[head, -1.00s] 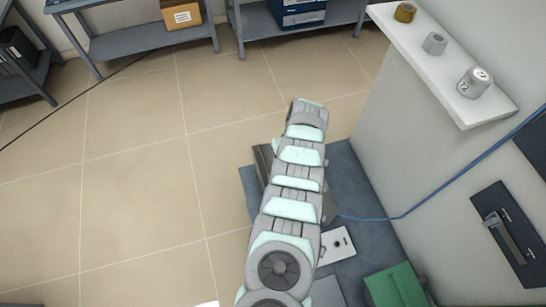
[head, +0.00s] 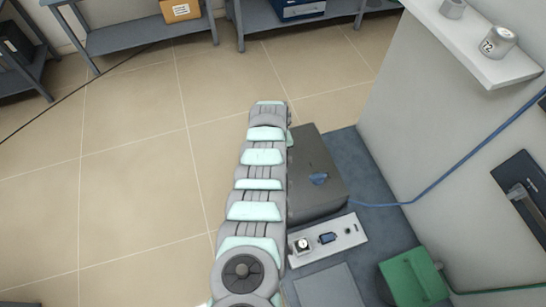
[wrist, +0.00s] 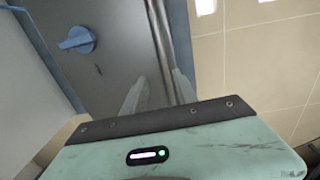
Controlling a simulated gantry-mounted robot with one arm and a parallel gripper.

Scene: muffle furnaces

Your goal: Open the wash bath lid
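The wash bath appears to be the dark grey box (head: 312,160) beside my arm in the head view. Its flat top looks closed, with a blue knob (head: 318,179) on it. My arm covers its left side. In the wrist view the grey surface (wrist: 115,60) fills the left half, with the blue knob (wrist: 78,40) at upper left. My gripper (wrist: 160,92) has two pale fingers apart, at the right edge of that surface near a raised strip (wrist: 156,35). I see nothing held; contact with the strip cannot be told. The fingertips are hidden in the head view.
A white panel with a dial (head: 345,238) lies in front of the box. A green object (head: 412,278) is at lower right. A wall with a white shelf (head: 470,40) stands to the right, and a blue cable (head: 430,190) runs to the box. Floor to the left is clear.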

